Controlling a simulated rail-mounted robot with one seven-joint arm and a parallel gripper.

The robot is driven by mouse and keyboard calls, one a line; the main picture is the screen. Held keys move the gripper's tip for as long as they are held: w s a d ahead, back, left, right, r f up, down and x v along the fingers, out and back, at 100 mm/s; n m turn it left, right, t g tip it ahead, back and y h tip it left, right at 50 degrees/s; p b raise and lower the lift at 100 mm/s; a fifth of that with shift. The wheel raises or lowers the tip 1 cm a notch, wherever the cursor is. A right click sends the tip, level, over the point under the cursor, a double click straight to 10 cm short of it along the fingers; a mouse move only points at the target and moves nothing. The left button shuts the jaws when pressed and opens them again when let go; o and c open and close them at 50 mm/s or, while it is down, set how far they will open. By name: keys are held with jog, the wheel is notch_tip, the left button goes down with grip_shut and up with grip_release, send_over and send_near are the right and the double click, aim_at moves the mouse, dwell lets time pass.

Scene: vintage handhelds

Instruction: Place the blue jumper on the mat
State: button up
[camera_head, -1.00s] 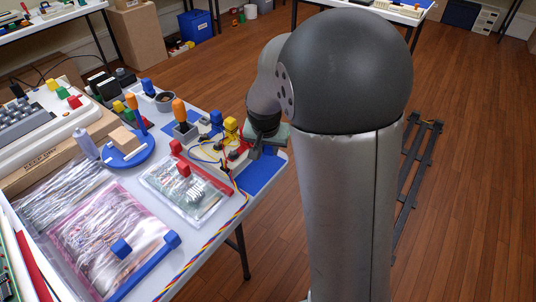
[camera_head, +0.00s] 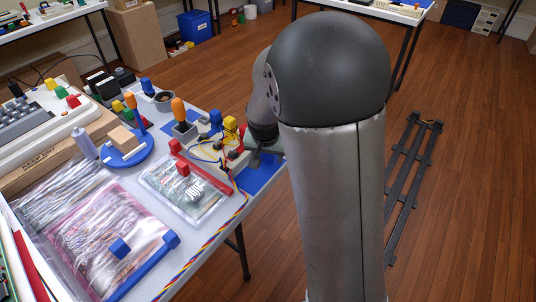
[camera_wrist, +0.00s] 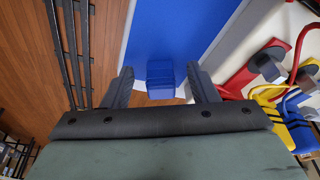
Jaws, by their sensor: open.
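In the wrist view a small blue block, the blue jumper (camera_wrist: 160,79), sits between the two open fingers of my gripper (camera_wrist: 161,86). Gaps show between it and both fingers. It overlaps the near end of the flat blue mat (camera_wrist: 180,28); I cannot tell whether it touches the mat. In the head view the mat (camera_head: 261,179) lies at the table's right corner, partly covered by my gripper (camera_head: 255,158). I cannot make out that jumper there, behind my gripper and arm.
Beside the mat are a red bar (camera_head: 206,172), yellow and blue plugs (camera_head: 230,127) and coloured wires (camera_head: 240,208). A clear bag with a board (camera_head: 185,192) lies at left. The wrist view shows the floor (camera_wrist: 104,35) past the table edge.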

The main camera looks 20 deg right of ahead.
jog(key=p+v, duration=0.2)
jog(key=v, duration=0.9)
jog(key=s+f+n+g, duration=0.1)
jog(key=s+n, duration=0.1)
jog(key=s, duration=0.9)
jog(key=s+f+n+g+y, duration=0.1)
jog(key=s+f+n+g, duration=0.1)
jog(key=s, duration=0.9)
jog(key=shift+d+n, duration=0.4)
jog(key=shift+n, duration=0.3)
jog(key=shift+s, duration=0.1)
